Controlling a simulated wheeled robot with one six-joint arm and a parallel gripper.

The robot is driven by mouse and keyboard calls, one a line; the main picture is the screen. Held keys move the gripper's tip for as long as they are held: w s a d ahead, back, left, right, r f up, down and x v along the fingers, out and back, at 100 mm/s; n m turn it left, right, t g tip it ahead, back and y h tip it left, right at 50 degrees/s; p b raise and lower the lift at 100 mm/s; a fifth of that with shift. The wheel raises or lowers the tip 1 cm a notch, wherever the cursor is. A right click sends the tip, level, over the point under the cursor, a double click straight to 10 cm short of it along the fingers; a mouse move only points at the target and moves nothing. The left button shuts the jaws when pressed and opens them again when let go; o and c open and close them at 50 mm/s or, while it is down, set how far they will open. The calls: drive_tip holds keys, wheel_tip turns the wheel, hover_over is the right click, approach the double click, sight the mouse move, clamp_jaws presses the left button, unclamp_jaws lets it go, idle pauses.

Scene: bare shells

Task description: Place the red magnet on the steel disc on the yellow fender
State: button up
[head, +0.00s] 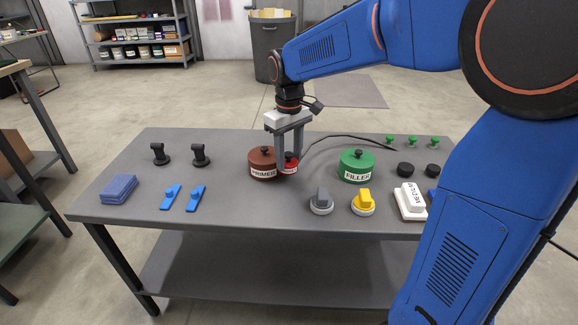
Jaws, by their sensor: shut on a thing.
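My gripper (289,167) is over the middle of the grey table, pointing down. Its fingers are shut on a small red thing (292,160), which I take as the red magnet. The fingers hide part of it. It sits close to the right side of the brown-red PRIMER tin (262,164); I cannot tell whether it touches the tin or the table. A yellow piece (363,199) on a pale round base stands near the table's front edge; I cannot tell that it is a fender. No steel disc on a yellow fender can be made out.
On the grey table (235,213) stand a green FILLER tin (357,167), a grey-topped piece (321,200), a white labelled block (411,202), black pucks (405,169), small green pieces (390,140), black knobs (200,154), blue tools (170,197) and blue pads (118,188). A dark cable runs behind.

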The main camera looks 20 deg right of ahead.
sight(289, 159)
drive_tip(key=shift+f, duration=1.75)
drive_tip(key=shift+f, duration=0.15)
drive_tip(key=o, duration=1.3)
wheel_tip(289, 159, up, 11)
drive_tip(key=shift+r, duration=0.1)
drive_tip(key=shift+s+r, duration=0.1)
drive_tip(key=shift+r, duration=0.45)
drive_tip(key=s+d+f+m+t, duration=0.1)
drive_tip(key=s+d+f, duration=0.2)
drive_tip(key=s, duration=0.6)
drive_tip(key=s+d+f+m+t, duration=0.2)
drive_tip(key=s+d+f, duration=0.1)
drive_tip(key=s, duration=0.6)
drive_tip(key=s+d+f+m+t, duration=0.1)
drive_tip(key=s+d+f+m, duration=0.1)
drive_tip(key=s+d, duration=0.3)
drive_tip(key=shift+s+d+f+t, duration=0.1)
drive_tip(key=shift+s+f+t, duration=0.2)
drive_tip(key=shift+s, duration=0.7)
drive_tip(key=shift+s+f+t, duration=0.1)
drive_tip(key=shift+s+f, duration=0.25)
drive_tip(key=shift+s, duration=0.65)
